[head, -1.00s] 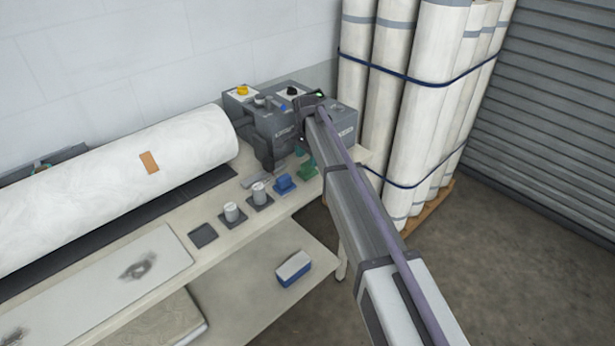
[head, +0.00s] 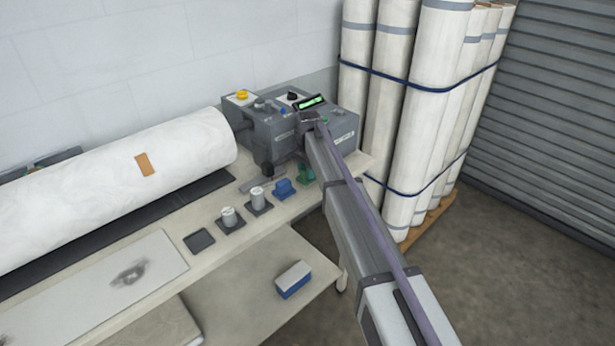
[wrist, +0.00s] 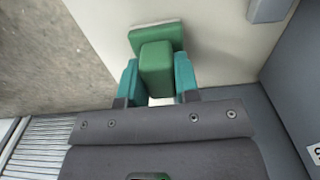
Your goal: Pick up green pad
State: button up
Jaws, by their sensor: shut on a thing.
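The green pad (head: 306,175) is at the right end of the bench's front row in the head view, partly hidden by my arm. In the wrist view, the green pad (wrist: 152,37) shows a flat base and a block-shaped grip on the pale bench top. My gripper (wrist: 157,72) has its teal fingers on both sides of that grip, shut on it. The base lies just beyond the fingertips; I cannot tell whether it touches the bench. The fingers are mostly hidden in the head view.
A blue pad (head: 285,188), two pale cylinders (head: 258,198) on dark squares and a bare dark square (head: 199,240) stand in a row to the left. A grey control box (head: 270,125) is behind. Wrapped rolls (head: 410,120) stand at right.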

notch_tip(320, 180, up, 10)
jog(key=p, duration=1)
jog(key=shift+r, duration=0.15)
jog(key=shift+f, duration=0.2)
